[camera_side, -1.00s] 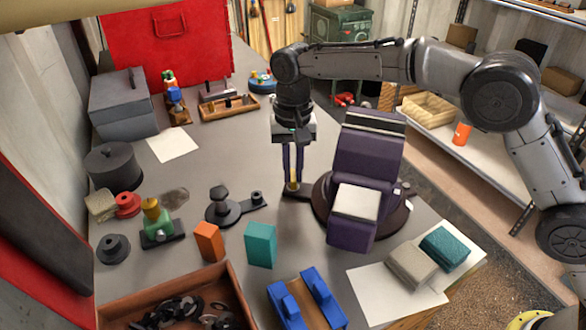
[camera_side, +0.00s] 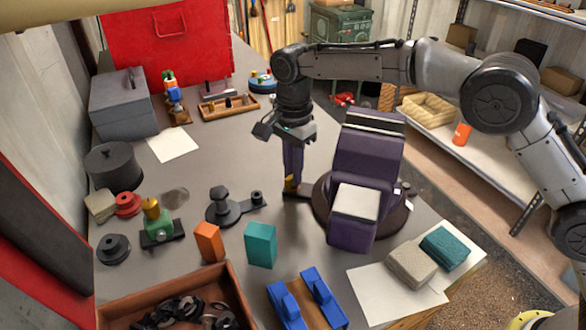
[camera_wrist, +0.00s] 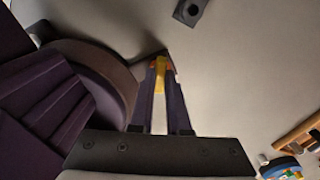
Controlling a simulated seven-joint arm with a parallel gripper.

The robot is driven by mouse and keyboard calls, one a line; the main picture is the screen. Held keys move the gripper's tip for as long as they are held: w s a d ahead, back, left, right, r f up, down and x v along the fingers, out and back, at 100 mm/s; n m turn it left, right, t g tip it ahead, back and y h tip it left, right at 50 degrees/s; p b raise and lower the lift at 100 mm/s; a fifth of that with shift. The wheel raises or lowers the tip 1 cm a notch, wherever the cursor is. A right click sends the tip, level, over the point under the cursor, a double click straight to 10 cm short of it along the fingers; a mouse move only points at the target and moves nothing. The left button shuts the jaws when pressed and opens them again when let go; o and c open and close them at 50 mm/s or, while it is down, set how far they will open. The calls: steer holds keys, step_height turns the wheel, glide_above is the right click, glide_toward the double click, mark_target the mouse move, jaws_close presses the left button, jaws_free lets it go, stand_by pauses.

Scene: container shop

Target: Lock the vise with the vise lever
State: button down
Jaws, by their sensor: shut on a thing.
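The vise (camera_side: 352,215) is purple with pale jaw faces and sits on a round dark brown base near the table's right edge. In the wrist view the vise (camera_wrist: 45,95) fills the left side. The vise lever is a short dark arm (camera_side: 297,194) pointing left from the base, with an upright yellow handle (camera_wrist: 160,75). My gripper (camera_side: 290,183) points down beside the base, its purple fingers shut on the yellow handle. In the wrist view the gripper (camera_wrist: 160,66) has the handle between its fingertips. The fingers hide most of the handle in the side view.
A black fixture (camera_side: 222,207) stands left of my gripper. A teal block (camera_side: 260,246), an orange block (camera_side: 209,243) and a blue channel-shaped piece (camera_side: 308,305) lie in front. Two blocks on white paper (camera_side: 375,290) lie front right.

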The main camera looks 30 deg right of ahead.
steer(key=shift+r+m, duration=0.15)
steer(key=shift+m, duration=0.45)
steer(key=c, duration=0.9)
jaws_free()
steer(key=shift+r, duration=6.8)
